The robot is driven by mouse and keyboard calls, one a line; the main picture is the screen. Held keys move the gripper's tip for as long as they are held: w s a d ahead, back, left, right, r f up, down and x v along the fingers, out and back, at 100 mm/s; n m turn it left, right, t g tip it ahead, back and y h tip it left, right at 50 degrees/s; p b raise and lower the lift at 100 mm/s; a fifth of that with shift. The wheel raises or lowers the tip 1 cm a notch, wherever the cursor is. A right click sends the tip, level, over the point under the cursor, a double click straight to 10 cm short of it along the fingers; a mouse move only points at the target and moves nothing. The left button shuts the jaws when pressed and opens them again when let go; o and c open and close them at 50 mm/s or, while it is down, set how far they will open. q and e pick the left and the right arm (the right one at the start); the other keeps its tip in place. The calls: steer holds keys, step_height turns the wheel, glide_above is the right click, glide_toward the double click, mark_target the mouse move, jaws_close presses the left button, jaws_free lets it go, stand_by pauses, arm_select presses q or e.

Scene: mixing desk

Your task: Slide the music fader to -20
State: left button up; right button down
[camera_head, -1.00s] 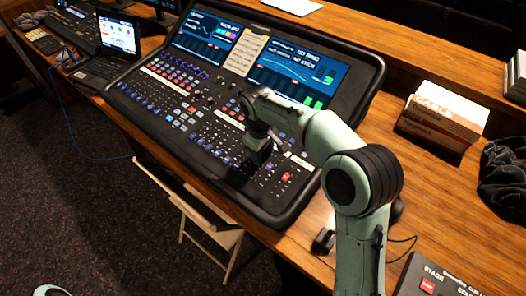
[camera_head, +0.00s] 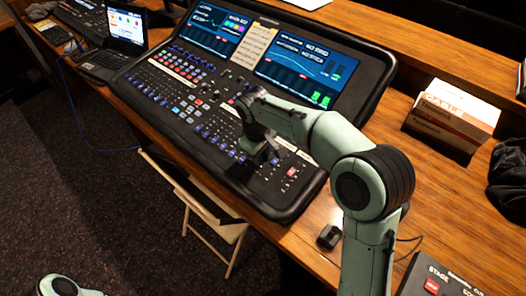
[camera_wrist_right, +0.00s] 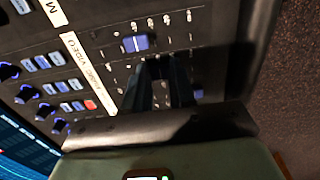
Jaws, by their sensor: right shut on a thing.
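The mixing desk (camera_head: 215,95) is a black console with rows of faders, knobs and buttons. My right gripper (camera_head: 262,160) is down at its lower right fader area. In the right wrist view its dark fingers (camera_wrist_right: 170,82) are shut at the fader rows, on a fader cap that they hide. A printed label strip (camera_wrist_right: 88,72), partly readable as "MUSIC VIDEO", lies left of the fingers. A blue fader cap (camera_wrist_right: 135,43) shows just above them. A red fader cap (camera_head: 292,172) is right of the gripper in the head view. The left gripper is out of view.
Screens (camera_head: 305,68) and a paper sheet (camera_head: 254,45) are at the desk's back. A laptop (camera_head: 122,28) stands at the left, boxes (camera_head: 450,112) at the right. A folding chair (camera_head: 205,205) stands in front. A stage box (camera_head: 440,282) lies lower right.

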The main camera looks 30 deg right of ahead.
steer(key=c, duration=0.9)
jaws_free()
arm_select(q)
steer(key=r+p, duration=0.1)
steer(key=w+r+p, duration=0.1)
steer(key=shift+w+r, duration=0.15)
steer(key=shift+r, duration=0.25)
arm_select(e)
steer(key=r, duration=0.4)
steer(key=a+r, duration=0.1)
steer(key=r, duration=0.8)
steer(key=shift+s+a+r, duration=0.15)
steer(key=shift+s+r, duration=0.05)
steer(key=shift+s, duration=0.1)
steer(key=shift+f, duration=0.1)
